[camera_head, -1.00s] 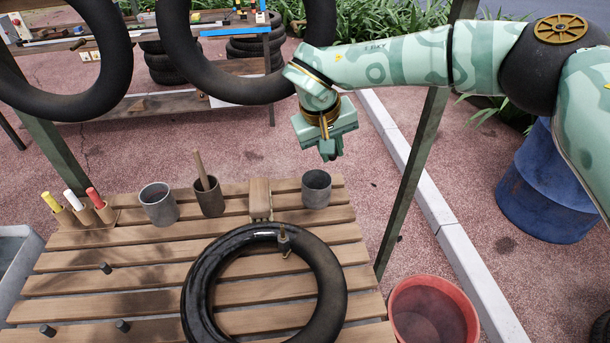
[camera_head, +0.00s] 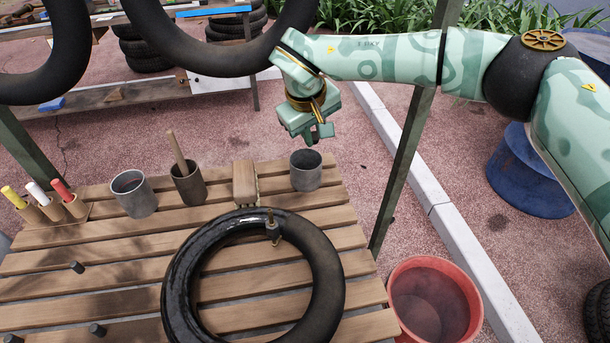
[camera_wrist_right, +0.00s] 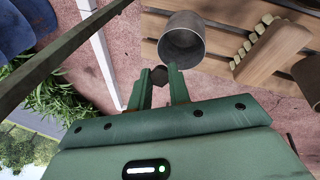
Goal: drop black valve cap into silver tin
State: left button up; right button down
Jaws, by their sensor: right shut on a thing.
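My right gripper (camera_head: 318,133) is above and behind the slatted table's back edge, near the right-hand grey metal tin (camera_head: 306,171). In the right wrist view its fingers (camera_wrist_right: 160,82) are shut on a small dark piece, the black valve cap (camera_wrist_right: 158,75), at the tips. The open mouth of the right-hand tin (camera_wrist_right: 182,40) is just beyond the cap there, with the cap outside the rim. A lighter silver-grey tin (camera_head: 134,195) stands at the table's back left; I cannot tell for sure which is the silver tin. My left gripper is not in view.
A dark cup with a wooden handle (camera_head: 188,183) and a wooden brush (camera_head: 244,184) stand between the tins. A tyre (camera_head: 327,275) with a valve stem lies on the table. Small dark pegs (camera_head: 77,267) are at left. A green post (camera_head: 407,150) rises beside the arm.

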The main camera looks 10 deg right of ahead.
jog(key=c, duration=1.2)
grip_release()
jog(key=shift+c, duration=0.2)
pick_arm(q)
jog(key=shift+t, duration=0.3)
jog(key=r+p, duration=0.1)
jog(key=p, duration=0.1)
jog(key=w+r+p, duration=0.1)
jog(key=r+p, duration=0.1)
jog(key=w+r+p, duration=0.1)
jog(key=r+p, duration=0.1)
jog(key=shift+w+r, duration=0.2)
pick_arm(e)
jog(key=v, duration=1.6)
jog(key=shift+r, duration=0.15)
jog(key=shift+s, duration=0.15)
